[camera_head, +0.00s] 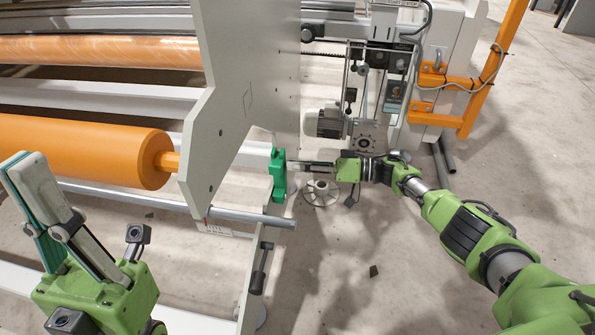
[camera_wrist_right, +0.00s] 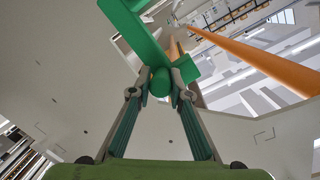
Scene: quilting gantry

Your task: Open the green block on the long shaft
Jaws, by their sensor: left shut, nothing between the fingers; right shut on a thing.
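The green block (camera_head: 278,175) stands at the end of a pale shaft (camera_head: 252,154), just right of the large grey side plate. In the right wrist view, the green block (camera_wrist_right: 135,28) has a long arm and a round green knob (camera_wrist_right: 160,82). My right gripper (camera_head: 291,166) reaches it from the right and is shut on that knob, with a fingertip on each side. The block's far side is hidden. My left gripper (camera_head: 26,160) is shut and empty at the lower left, pointing up, in front of the orange roller and apart from the block.
An orange roller (camera_head: 80,150) runs into the grey side plate (camera_head: 225,90). A grey tube (camera_head: 250,217) sticks out below the block. A motor (camera_head: 325,123) and frame stand behind my right gripper. An orange post (camera_head: 490,75) is at the upper right.

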